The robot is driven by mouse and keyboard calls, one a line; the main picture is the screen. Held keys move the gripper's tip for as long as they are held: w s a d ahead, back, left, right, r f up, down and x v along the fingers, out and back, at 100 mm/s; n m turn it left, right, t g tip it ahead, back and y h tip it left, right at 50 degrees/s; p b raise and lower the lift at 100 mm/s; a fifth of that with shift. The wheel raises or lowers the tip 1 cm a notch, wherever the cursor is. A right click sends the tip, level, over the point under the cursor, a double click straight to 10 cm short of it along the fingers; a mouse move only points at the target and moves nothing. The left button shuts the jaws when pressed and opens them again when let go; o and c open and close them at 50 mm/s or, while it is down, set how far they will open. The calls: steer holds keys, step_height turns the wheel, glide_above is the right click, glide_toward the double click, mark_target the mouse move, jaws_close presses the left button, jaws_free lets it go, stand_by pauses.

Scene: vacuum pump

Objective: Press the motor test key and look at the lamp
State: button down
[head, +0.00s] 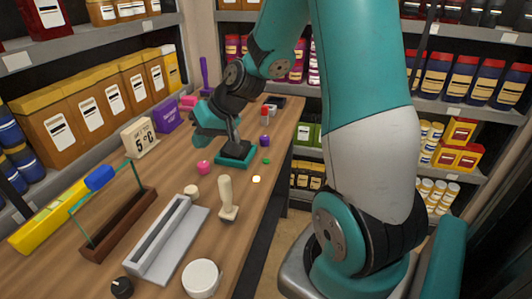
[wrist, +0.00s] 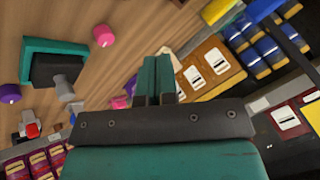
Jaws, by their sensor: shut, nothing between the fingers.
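My gripper (head: 204,134) hangs over the far part of the wooden table, left of a teal-based dark device (head: 236,152). In the wrist view its teal fingers (wrist: 158,74) are together and empty. The device also shows in the wrist view (wrist: 54,68), left of the fingers. A pink knob (head: 203,168) stands in front of my gripper, apart from it as far as I can see. A purple knob (head: 264,140), a green button-like piece (head: 266,161) and a pale yellow piece (head: 256,179) lie to the right. I cannot tell which piece is the key or the lamp.
A cream-handled stamp (head: 228,196), a grey trough (head: 166,245), a white disc (head: 201,278) and a glass pane in a brown stand (head: 119,222) occupy the near table. Stocked shelves surround the table.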

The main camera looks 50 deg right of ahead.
steer(key=w+d+f+m+t+h+p, duration=0.1)
steer(key=d+f+m+t+h+p, duration=0.2)
steer(key=d, duration=0.9)
steer(key=m+h, duration=0.2)
steer(key=m, duration=0.2)
glide_above(268, 160)
step_height(268, 160, down, 3)
steer(key=shift+d, duration=0.1)
steer(key=shift+f+b, duration=0.15)
steer(key=shift+b, duration=0.15)
step_height(268, 160, down, 8)
steer(key=b, duration=0.6)
steer(key=shift+w+f, duration=0.1)
steer(key=shift+f, duration=0.15)
steer(key=shift+f+b, duration=0.45)
steer(key=shift+b, duration=0.1)
